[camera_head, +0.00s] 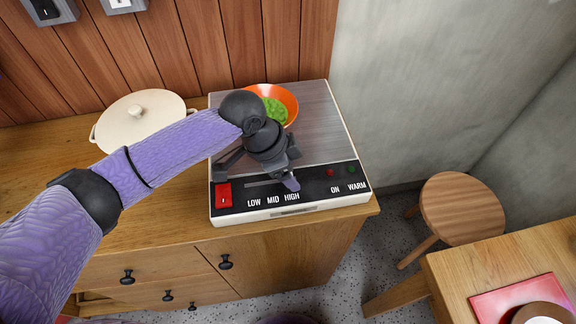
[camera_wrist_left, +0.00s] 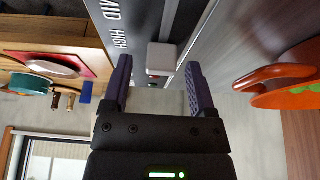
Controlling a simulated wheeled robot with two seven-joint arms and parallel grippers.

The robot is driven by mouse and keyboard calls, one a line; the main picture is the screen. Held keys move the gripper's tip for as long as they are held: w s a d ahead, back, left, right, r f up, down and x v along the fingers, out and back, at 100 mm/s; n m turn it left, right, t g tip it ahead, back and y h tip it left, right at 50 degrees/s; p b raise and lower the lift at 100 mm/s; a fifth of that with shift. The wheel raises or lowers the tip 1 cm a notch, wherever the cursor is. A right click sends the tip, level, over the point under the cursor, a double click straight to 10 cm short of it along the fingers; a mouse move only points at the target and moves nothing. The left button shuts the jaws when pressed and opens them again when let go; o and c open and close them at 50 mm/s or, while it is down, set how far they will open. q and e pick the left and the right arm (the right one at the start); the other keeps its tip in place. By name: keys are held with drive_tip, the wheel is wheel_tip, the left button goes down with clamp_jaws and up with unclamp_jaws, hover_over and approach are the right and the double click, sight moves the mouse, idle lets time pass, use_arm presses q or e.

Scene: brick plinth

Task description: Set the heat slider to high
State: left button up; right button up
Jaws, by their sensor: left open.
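The heat slider's pale, block-shaped knob (camera_wrist_left: 163,56) shows in the left wrist view, close to the HIGH lettering. The hot plate (camera_head: 318,120) has a black control panel in front. My right gripper is not in view.
An orange bowl (camera_head: 287,99) with green food sits on the plate behind the gripper. A red switch (camera_head: 223,195) is at the panel's left, and red (camera_head: 330,172) and green (camera_head: 351,169) lights are at its right. A lidded cream pot (camera_head: 140,118) stands left on the wooden cabinet.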

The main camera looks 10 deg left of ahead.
use_arm(q)
drive_tip(key=p+v, duration=0.3)
drive_tip(key=v, duration=0.6)
drive_tip(key=shift+r, duration=0.4)
drive_tip(key=shift+s+a, duration=0.1)
